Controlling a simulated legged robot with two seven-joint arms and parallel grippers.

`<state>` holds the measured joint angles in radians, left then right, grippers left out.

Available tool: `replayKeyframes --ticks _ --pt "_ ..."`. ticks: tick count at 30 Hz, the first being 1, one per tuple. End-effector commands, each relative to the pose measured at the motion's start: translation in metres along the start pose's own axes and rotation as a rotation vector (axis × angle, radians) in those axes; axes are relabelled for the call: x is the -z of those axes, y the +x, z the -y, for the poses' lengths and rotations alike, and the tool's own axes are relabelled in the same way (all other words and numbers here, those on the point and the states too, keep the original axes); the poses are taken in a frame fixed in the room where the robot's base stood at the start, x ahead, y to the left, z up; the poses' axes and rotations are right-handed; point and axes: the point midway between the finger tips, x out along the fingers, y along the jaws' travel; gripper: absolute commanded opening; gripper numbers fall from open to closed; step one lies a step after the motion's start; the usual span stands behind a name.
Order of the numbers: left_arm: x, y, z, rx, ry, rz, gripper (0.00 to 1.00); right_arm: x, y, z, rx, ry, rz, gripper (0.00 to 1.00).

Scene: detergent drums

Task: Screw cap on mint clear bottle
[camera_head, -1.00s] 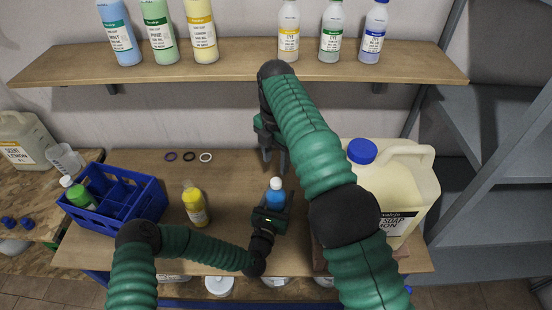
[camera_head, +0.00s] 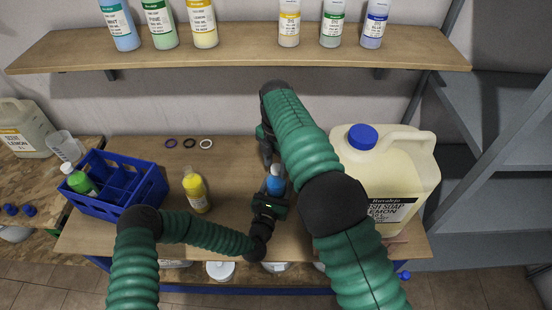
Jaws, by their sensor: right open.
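A small bottle (camera_head: 275,184) with blue contents stands upright near the front middle of the table. My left gripper (camera_head: 273,197) is around its lower body, shut on it. A whitish part shows at the bottle's top; whether it is a cap or the neck I cannot tell. My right gripper (camera_head: 269,155) is open, pointing down right at the bottle's top. Its fingers are partly hidden by my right arm, so I cannot tell whether they touch the bottle or hold a cap.
A blue crate (camera_head: 112,205) with a green bottle (camera_head: 80,181) stands at left. A yellow bottle (camera_head: 195,190) stands right of it. Three rings (camera_head: 189,143) lie behind. A big blue-capped jug (camera_head: 385,180) stands close right of my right arm. A bottle shelf (camera_head: 240,52) spans the back.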

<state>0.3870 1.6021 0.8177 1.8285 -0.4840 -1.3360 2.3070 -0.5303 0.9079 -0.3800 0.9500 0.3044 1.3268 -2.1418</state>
Motion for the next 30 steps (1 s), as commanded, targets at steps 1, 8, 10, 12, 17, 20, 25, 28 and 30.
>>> replayKeyframes --ticks 1,8,10,12,17,20,25,28,30 --pt "-0.0013 0.0004 -0.0001 0.000 0.000 0.003 0.00 0.0000 -0.0001 0.0000 0.000 0.000 0.000 0.49" --pt "-0.0012 0.0003 -0.0001 0.000 0.000 0.003 0.00 0.0000 -0.0004 -0.0001 0.000 0.000 0.000 0.34" --pt "-0.0012 0.0003 0.0000 0.000 0.000 0.003 0.00 0.0000 -0.0005 -0.0001 0.000 0.000 0.000 0.25" --pt "-0.0012 0.0003 0.0001 0.000 0.000 0.003 0.00 0.0000 -0.0005 -0.0002 0.000 0.000 0.000 0.16" --pt "-0.0012 0.0002 0.0006 0.001 0.001 0.003 0.00 -0.0001 -0.0007 -0.0005 -0.001 0.000 0.001 0.00" --pt "-0.0012 0.0001 0.0008 0.002 0.001 0.003 0.00 -0.0001 -0.0008 -0.0006 -0.002 0.000 0.001 0.00" --pt "-0.0013 0.0000 0.0012 0.003 0.001 0.003 0.00 -0.0002 -0.0011 -0.0009 -0.004 0.079 0.001 0.00" --pt "-0.0012 -0.0001 0.0015 0.003 0.001 0.003 0.00 0.0003 -0.0013 -0.0012 -0.005 0.282 0.001 0.00" --pt "-0.0012 -0.0001 0.0017 0.004 0.001 0.003 0.00 0.0004 -0.0013 -0.0014 -0.006 0.487 0.000 0.00"
